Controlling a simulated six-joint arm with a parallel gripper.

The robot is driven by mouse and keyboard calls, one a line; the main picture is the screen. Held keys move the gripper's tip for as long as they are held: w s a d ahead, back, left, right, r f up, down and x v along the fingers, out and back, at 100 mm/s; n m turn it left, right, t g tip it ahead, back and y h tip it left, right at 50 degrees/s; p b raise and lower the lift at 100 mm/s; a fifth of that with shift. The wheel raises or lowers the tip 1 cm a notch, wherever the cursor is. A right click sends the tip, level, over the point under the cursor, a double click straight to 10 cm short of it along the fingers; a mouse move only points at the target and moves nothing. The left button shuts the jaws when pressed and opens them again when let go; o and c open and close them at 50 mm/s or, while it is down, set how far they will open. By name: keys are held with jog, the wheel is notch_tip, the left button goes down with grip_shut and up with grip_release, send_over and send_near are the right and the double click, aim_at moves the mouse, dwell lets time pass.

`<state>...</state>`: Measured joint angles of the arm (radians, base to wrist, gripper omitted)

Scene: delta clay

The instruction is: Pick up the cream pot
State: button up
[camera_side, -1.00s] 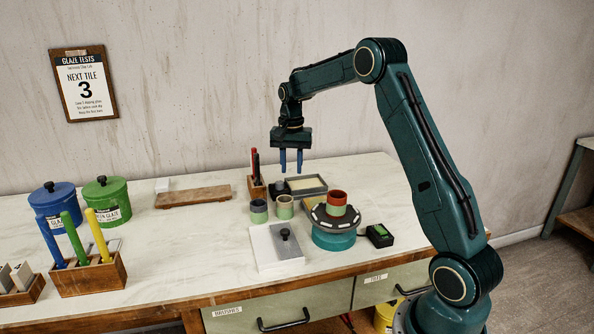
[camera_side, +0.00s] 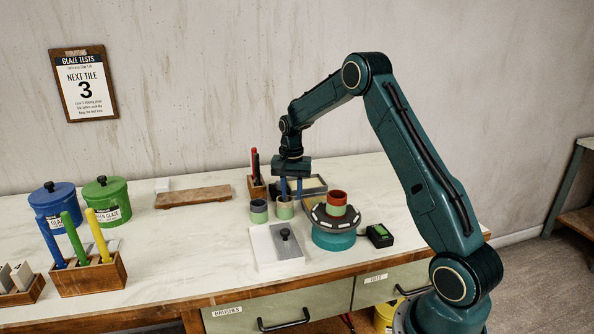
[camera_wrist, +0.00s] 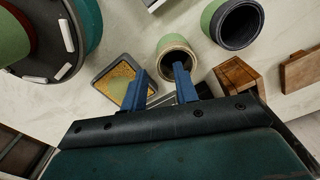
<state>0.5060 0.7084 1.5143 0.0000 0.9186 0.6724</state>
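The cream pot (camera_side: 285,210) stands upright on the table, with a cream rim and a pale green lower body. It also shows in the wrist view (camera_wrist: 174,43), with its round mouth facing the camera. My gripper (camera_side: 291,194) points straight down, its two blue fingers spread and nothing between them. In the side view the left finger overlaps the top of the pot. In the wrist view my gripper (camera_wrist: 158,82) has its right finger across the pot's mouth and its left finger off to the pot's left. I cannot tell whether a finger touches the pot.
A dark-rimmed pot (camera_side: 259,212) stands close left of the cream pot. A red-topped pot (camera_side: 337,202) sits on a teal turntable (camera_side: 334,240) at right. A grey tray (camera_side: 315,190) and wooden pen holder (camera_side: 257,188) are behind.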

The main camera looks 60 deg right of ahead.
aim_at(292, 199)
jog(key=shift+f, duration=2.6)
grip_shut()
